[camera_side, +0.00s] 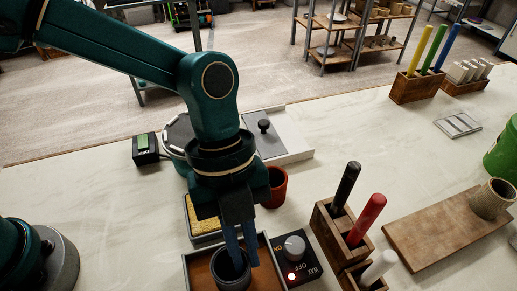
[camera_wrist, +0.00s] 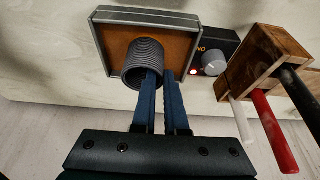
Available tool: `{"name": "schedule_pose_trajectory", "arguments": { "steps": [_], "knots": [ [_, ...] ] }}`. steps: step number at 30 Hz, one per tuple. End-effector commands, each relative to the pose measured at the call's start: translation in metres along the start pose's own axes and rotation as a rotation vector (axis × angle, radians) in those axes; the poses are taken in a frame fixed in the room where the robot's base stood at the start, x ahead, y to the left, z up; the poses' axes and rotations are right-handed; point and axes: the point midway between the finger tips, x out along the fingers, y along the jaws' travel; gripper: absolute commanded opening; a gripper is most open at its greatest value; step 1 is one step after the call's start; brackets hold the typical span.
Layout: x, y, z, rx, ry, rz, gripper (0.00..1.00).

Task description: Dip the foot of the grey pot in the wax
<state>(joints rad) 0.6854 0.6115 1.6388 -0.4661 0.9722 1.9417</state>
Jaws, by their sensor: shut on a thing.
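The grey pot (camera_side: 232,270) is a dark ribbed cylinder, roughly upright with its mouth up. It also shows in the wrist view (camera_wrist: 140,66). My gripper (camera_side: 241,254) is shut on the pot's wall at its right side in the side view; the fingers also show in the wrist view (camera_wrist: 161,76). The wax tray (camera_side: 262,248) is a shallow grey-walled pan with an amber-brown inside, also in the wrist view (camera_wrist: 183,36). The pot is over or in the pan. Its foot is hidden, so I cannot tell whether it touches the wax.
A control box (camera_side: 313,268) with a knob and lit red light adjoins the pan. A wooden block (camera_side: 325,226) holds black, red and white-handled tools. A yellow sponge tray (camera_side: 200,222) and red-brown cup (camera_side: 277,188) stand behind. A beige pot (camera_side: 492,198) stands on a board (camera_side: 425,235).

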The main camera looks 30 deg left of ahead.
Motion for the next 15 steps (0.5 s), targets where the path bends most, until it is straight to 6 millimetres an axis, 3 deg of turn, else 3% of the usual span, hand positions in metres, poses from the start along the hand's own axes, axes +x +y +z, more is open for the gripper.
{"name": "schedule_pose_trajectory", "arguments": {
  "steps": [8, 15],
  "knots": [
    [0.0, 0.0, 0.0, 0.0, 0.0, 0.0, 0.0],
    [-0.012, -0.001, -0.005, 0.002, 0.0, -0.002, 0.0]
  ]
}}
